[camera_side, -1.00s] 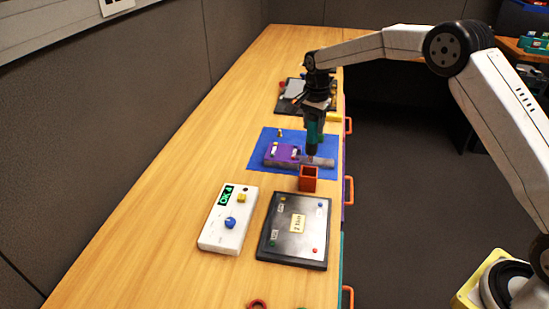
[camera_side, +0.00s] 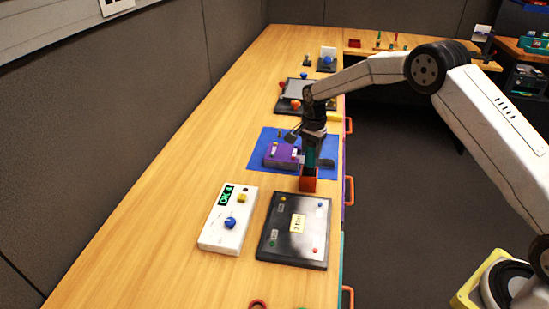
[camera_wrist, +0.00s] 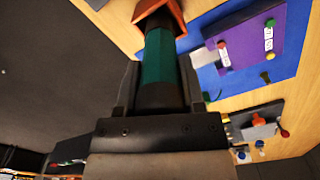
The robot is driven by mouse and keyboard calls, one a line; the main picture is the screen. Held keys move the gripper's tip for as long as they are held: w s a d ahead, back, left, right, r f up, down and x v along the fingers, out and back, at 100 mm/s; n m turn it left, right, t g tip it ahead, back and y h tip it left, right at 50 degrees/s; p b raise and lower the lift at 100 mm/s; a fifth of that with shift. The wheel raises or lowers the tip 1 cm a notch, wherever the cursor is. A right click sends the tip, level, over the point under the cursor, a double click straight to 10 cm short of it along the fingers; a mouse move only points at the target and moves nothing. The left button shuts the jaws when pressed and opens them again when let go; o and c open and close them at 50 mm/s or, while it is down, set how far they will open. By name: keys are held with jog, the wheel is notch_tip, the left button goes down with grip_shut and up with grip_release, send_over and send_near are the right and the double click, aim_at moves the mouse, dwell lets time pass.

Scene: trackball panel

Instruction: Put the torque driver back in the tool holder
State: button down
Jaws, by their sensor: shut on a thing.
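The torque driver (camera_side: 310,157), teal with black ends, is held roughly upright in my gripper (camera_side: 312,143). In the wrist view the driver (camera_wrist: 161,52) runs between the two shut fingers (camera_wrist: 159,88). The tool holder (camera_side: 308,184) is a small orange-red open box on the bench, at the front edge of the blue mat. It also shows at the top of the wrist view (camera_wrist: 178,12). The driver's lower end is at the holder's mouth and hides most of its opening. How deep the end sits inside cannot be told.
A purple block (camera_side: 282,155) sits on the blue mat (camera_side: 262,143), left of the driver. A black panel (camera_side: 284,246) and a white OK box (camera_side: 214,233) lie in front. Another dark panel with knobs (camera_side: 283,104) stands behind. The bench's left side is clear.

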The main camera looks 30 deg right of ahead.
jog(key=shift+f, duration=0.7)
jog(key=shift+c, duration=1)
grip_release()
notch_tip(320, 180, up, 12)
jog(key=shift+r, duration=0.15)
